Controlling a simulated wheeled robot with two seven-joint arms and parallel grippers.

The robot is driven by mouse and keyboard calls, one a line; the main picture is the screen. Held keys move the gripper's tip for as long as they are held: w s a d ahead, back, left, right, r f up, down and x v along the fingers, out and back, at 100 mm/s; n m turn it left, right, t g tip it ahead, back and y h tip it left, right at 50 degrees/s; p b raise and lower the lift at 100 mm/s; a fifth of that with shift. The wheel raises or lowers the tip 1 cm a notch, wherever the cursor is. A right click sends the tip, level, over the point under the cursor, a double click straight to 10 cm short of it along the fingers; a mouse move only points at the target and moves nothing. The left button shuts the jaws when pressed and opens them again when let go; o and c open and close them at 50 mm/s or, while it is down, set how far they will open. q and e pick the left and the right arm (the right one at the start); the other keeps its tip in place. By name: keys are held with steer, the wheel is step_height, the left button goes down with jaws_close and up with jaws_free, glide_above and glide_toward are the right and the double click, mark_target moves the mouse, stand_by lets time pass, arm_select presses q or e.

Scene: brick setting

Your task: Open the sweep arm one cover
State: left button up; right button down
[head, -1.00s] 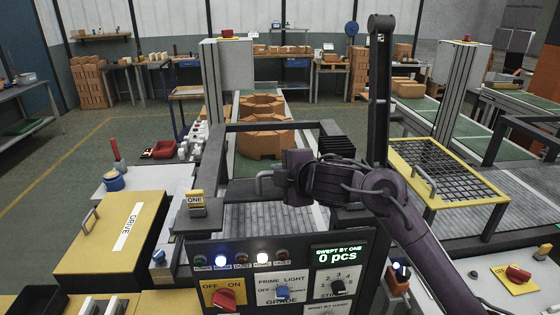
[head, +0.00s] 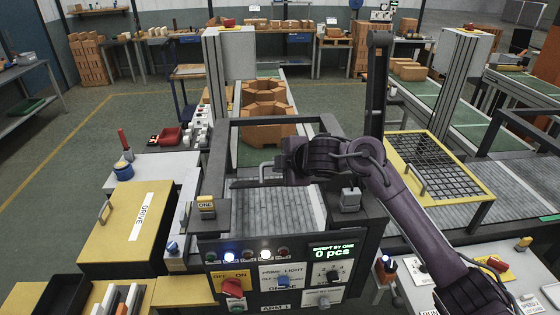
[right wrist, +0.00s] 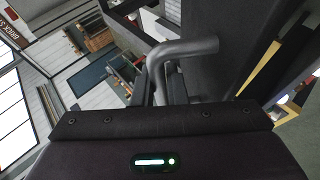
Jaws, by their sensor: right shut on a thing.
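My right gripper (head: 276,168) reaches in from the right over the machine in the head view. It is shut on a grey bar handle (head: 264,165), whose bent bar also shows large in the right wrist view (right wrist: 183,48). A thin dark edge (head: 255,183), which looks like part of the cover, lies just below the handle. The gripper hides part of it, and how far the cover stands open is hard to tell. A yellow tag marked ONE (head: 206,203) sits on the left of the frame. My left gripper is not in view.
A grey roller bed (head: 270,212) lies below the gripper. The control panel (head: 285,275) is in front, with a display reading 0 pcs. Orange-brown blocks (head: 265,115) stand behind the frame. A tall dark post (head: 376,85) rises close to my right arm.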

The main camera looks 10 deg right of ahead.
steer(key=c, duration=1.5)
jaws_free()
steer(key=shift+o, duration=0.2)
steer(key=b+v, duration=0.1)
steer(key=v, duration=0.6)
steer(key=shift+s+d+r, duration=0.2)
steer(key=shift+s+r, duration=0.05)
steer(key=shift+s, duration=0.05)
